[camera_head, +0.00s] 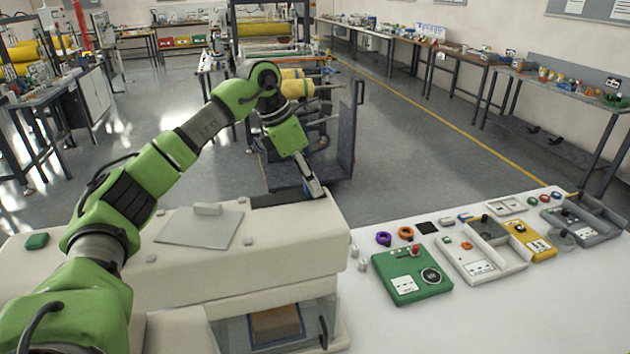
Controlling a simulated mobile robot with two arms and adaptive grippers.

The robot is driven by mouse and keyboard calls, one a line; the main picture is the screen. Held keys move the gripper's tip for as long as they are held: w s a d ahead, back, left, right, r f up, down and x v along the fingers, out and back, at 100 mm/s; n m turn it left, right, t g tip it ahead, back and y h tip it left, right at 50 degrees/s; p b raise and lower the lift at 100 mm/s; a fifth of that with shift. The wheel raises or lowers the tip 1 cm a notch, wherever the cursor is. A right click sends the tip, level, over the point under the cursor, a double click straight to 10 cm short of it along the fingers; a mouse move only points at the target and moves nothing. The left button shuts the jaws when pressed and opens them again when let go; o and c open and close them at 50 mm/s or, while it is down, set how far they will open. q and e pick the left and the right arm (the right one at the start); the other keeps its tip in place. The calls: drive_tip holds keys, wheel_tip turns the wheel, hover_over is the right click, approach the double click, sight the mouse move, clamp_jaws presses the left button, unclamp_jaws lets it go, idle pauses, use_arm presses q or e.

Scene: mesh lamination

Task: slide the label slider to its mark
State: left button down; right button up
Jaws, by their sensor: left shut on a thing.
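My left arm reaches in from the left over a cream machine (240,268). My left gripper (318,194) points down at the right end of a dark slot (278,199) in the machine's top. Its fingers are shut at the slot, on what appears to be the label slider. The slider itself is hidden by the fingers, and its mark cannot be made out. My right gripper is not in view.
A grey plate (200,228) lies on the machine's top, left of the slot.

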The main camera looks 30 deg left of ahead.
use_arm(q)
drive_tip(key=s+a, duration=0.2)
drive_tip(key=s+a+b, duration=0.1)
drive_tip(key=s+a, duration=0.1)
drive_tip(key=shift+s+r, duration=0.1)
drive_tip(key=shift+s, duration=0.15)
drive_tip(key=shift+w+d, duration=0.25)
drive_tip(key=c, duration=1.7)
unclamp_jaws()
drive_tip(key=shift+s, duration=0.1)
drive_tip(key=v, duration=1.2)
